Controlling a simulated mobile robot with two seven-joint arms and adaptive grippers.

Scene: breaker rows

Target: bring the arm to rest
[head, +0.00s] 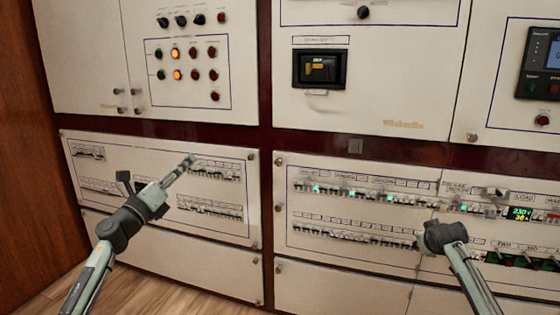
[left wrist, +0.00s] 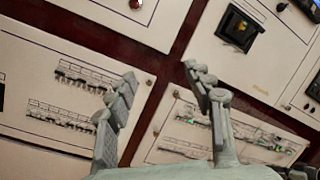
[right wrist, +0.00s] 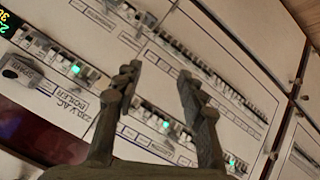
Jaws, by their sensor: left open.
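My left gripper (head: 157,172) is in front of the lower left breaker panel (head: 160,222), with its fingers spread and nothing between them. It also shows empty in the left wrist view (left wrist: 160,72), with the panels behind it. My right arm comes in at the lower right in the head view, in front of the lower right breaker panel (head: 345,254); its fingers are hard to make out there. In the right wrist view my right gripper (right wrist: 159,78) has its fingers apart and empty before the breaker rows. Whether either gripper touches a panel is not clear.
An upper left cabinet holds lamps and knobs (head: 176,49). A black breaker unit (head: 319,69) is at upper centre, and a meter (head: 540,62) is at the far right. A lit display (head: 521,213) is on the lower right panel. Wooden floor (head: 40,292) shows at lower left.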

